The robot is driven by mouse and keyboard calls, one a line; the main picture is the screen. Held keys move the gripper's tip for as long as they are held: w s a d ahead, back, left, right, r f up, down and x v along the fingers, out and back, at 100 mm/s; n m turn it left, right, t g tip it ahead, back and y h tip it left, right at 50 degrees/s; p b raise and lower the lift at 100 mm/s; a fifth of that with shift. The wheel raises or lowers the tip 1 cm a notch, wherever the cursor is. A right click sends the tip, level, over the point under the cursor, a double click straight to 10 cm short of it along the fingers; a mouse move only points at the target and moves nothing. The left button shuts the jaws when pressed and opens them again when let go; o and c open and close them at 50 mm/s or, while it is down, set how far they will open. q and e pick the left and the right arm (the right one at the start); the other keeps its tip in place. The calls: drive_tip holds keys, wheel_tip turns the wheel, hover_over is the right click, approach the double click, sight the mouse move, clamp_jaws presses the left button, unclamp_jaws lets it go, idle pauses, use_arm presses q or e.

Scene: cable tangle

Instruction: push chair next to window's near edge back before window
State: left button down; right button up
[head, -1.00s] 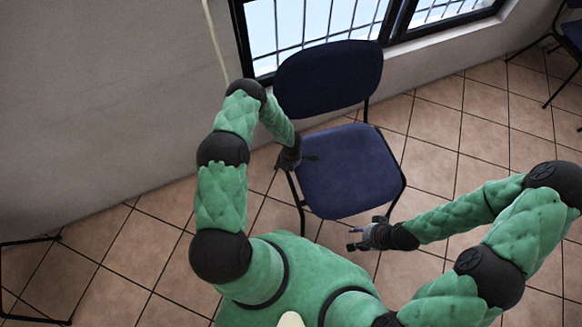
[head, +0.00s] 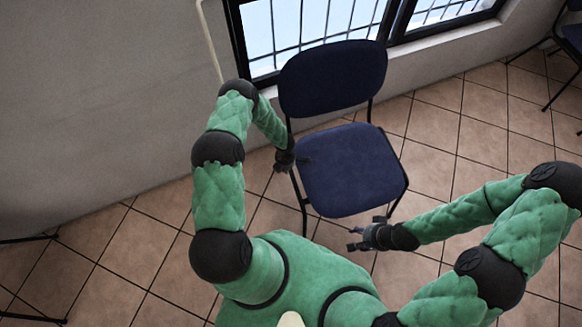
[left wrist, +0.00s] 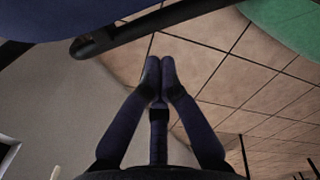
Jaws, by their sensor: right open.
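A dark blue chair (head: 350,174) with a blue backrest (head: 333,80) stands upright, its back toward the barred window (head: 310,22). The window's dark left frame shows to the left of the backrest. My left gripper (head: 292,160) is at the left side of the seat, by the rear left corner. In the left wrist view its fingers (left wrist: 160,66) are together with nothing seen between them, and a dark chair bar (left wrist: 135,32) crosses just beyond them. I cannot tell if they touch the chair. My right gripper (head: 368,233) is open and empty in front of the seat's front edge.
The grey wall (head: 100,90) runs along the left and under the window. Another chair (head: 570,40) is at the top right, and dark chair legs (head: 40,318) show at the lower left. Tiled floor (head: 460,130) to the right of the chair is clear.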

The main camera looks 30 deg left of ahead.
use_arm(q)
wheel_tip(320, 180, up, 10)
drive_tip(key=p, duration=0.3)
drive_tip(key=s+d+r+m+h, duration=0.2)
drive_tip(key=s+d+r+m, duration=0.3)
drive_tip(key=m, duration=0.8)
drive_tip(key=s+d+r+m+h, duration=0.2)
drive_tip(key=s+d+r+m, duration=0.4)
drive_tip(key=s+d+m, duration=0.6)
drive_tip(key=shift+s+d+m, duration=0.3)
drive_tip(key=shift+d+m, duration=0.1)
drive_tip(key=shift+d, duration=0.05)
